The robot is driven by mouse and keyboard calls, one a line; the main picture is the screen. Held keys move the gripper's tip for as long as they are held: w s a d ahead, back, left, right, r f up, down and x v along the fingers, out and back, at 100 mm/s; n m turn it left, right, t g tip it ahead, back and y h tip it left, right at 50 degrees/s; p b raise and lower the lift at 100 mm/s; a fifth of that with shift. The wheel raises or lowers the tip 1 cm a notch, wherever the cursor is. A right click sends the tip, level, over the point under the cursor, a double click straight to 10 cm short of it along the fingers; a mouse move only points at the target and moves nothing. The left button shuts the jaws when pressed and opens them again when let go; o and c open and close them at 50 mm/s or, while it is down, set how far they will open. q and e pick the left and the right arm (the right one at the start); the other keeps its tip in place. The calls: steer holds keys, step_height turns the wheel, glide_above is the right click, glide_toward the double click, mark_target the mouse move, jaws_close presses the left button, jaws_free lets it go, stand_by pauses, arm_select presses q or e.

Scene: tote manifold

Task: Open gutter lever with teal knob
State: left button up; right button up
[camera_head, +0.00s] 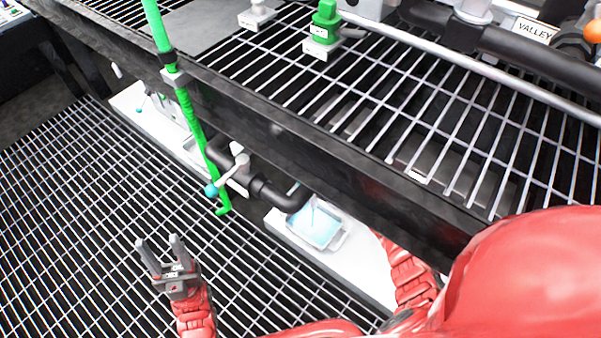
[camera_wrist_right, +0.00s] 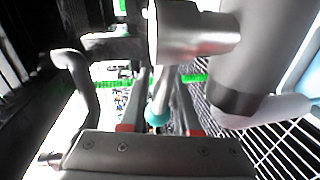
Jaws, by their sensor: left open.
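The teal knob (camera_head: 211,190) sits at the end of a pale lever that slants down and left from the valve (camera_head: 241,160) on the black gutter pipe (camera_head: 265,189). My left gripper (camera_head: 157,240) is open and empty, below and left of the knob, apart from it. In the right wrist view, the teal knob (camera_wrist_right: 157,117) and its lever show between the fingers of my right gripper (camera_wrist_right: 160,92), which looks open. Whether a finger touches the knob I cannot tell. In the head view my right gripper is hidden.
A green hose (camera_head: 190,105) hangs beside the knob, its lower end near the lever. A black beam (camera_head: 300,150) edges the upper grating above the pipe. A tray of bluish liquid (camera_head: 343,240) sits under the pipe outlet. The floor grating (camera_head: 60,190) at left is clear.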

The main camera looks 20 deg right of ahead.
steer(key=p+v, duration=0.4)
steer(key=v, duration=1.3)
steer(key=shift+d, duration=0.15)
steer(key=shift+s, duration=0.1)
